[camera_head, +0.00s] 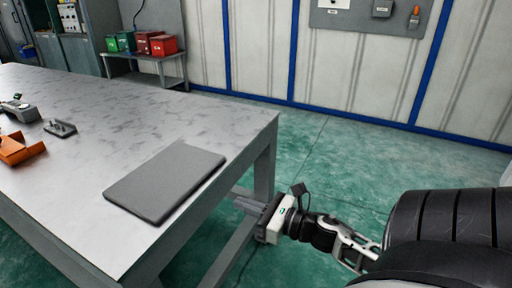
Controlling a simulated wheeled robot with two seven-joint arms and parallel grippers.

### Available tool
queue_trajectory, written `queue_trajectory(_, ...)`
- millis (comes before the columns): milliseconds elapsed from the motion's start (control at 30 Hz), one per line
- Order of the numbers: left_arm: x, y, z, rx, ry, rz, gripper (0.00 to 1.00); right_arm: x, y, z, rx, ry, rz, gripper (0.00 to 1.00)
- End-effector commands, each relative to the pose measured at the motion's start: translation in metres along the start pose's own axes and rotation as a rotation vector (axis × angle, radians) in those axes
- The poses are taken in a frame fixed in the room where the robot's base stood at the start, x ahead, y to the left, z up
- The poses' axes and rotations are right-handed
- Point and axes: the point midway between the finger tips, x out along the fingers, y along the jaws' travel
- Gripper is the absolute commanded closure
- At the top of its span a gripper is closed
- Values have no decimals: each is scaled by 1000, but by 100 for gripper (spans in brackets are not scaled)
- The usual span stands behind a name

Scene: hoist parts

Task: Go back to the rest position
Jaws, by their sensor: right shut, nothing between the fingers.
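My right gripper (248,203) is shut and empty. It is off the right side of the table (235,135), low beside the table leg, with its fingers pointing left. My right arm comes in from the lower right. My left gripper is not in the head view. On the table lie a grey flat pad (166,182) near the right corner, an orange part (18,149), a small dark grey part (60,128) and a grey metal part (20,110) at the left edge.
A low bench (150,79) at the back holds red bins (162,45) and green bins (120,41). Grey cabinets (75,35) stand at the back left. A panel (370,15) hangs on the back wall. The green floor (345,150) right of the table is clear.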

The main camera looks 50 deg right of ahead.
Motion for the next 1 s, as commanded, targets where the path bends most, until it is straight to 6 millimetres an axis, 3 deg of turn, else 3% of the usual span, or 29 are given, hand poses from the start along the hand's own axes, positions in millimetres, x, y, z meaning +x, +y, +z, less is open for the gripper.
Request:
queue_trajectory(200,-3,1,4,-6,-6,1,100,-21,0,0,1,1,-1,100)
queue_trajectory(467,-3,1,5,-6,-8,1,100,-23,0,0,2,-1,0,100)
queue_trajectory(567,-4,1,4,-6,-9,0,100,-22,4,-1,82,-3,-15,100)
queue_trajectory(667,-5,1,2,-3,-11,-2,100,-19,16,-6,352,-6,-63,100)
queue_trajectory(767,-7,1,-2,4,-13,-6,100,-15,38,-19,822,-10,-150,100)
queue_trajectory(867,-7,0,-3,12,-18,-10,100,-13,71,-38,1393,-11,-264,100)
queue_trajectory(1000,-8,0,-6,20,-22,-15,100,-14,132,-64,2155,-3,-464,100)
